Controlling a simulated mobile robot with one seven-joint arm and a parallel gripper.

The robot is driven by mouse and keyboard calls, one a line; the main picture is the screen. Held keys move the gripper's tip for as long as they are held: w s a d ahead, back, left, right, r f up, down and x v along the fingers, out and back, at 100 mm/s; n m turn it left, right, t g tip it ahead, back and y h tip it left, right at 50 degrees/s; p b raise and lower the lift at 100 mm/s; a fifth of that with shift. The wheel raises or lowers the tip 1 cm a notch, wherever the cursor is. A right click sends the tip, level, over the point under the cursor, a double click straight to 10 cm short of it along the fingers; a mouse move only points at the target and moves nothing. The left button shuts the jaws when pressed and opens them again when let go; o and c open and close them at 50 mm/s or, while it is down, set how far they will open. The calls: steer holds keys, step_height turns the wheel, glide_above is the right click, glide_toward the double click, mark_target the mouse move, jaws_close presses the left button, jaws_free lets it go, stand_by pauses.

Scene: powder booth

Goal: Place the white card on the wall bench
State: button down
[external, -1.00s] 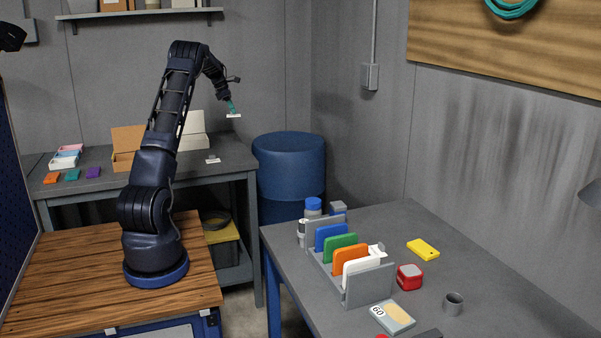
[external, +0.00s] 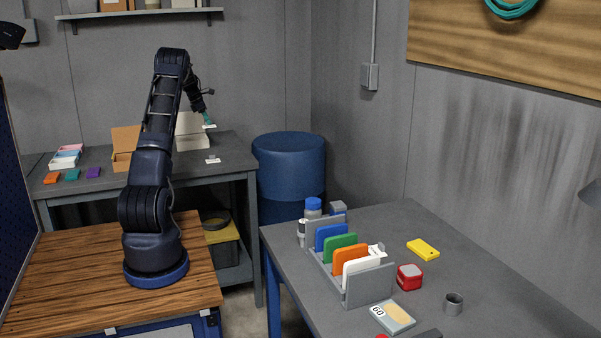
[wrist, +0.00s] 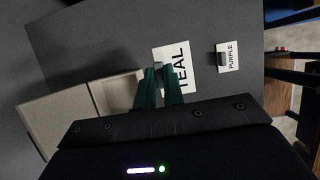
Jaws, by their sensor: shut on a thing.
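My gripper (external: 207,119) is shut on a white card (external: 209,126), which it holds in the air above the wall bench (external: 236,153). In the wrist view the green fingertips (wrist: 160,70) meet the near edge of the card (wrist: 172,52). The card reads TEAL, and the fingers cover part of it. A second white card, reading PURPLE (wrist: 231,58), lies on the bench with a small dark grip; it also shows in the external view (external: 213,161).
An open box (external: 125,160) and a pale box (external: 191,143) stand on the wall bench, near the gripper. Orange (external: 52,178), teal (external: 73,175) and purple (external: 93,173) pieces lie at its left. A blue drum (external: 289,170) stands right of it.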

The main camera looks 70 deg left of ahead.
step_height(320, 180, down, 13)
steer(key=shift+f, duration=0.2)
stand_by(0.4)
steer(key=shift+f, duration=0.1)
steer(key=c, duration=1.5)
jaws_free()
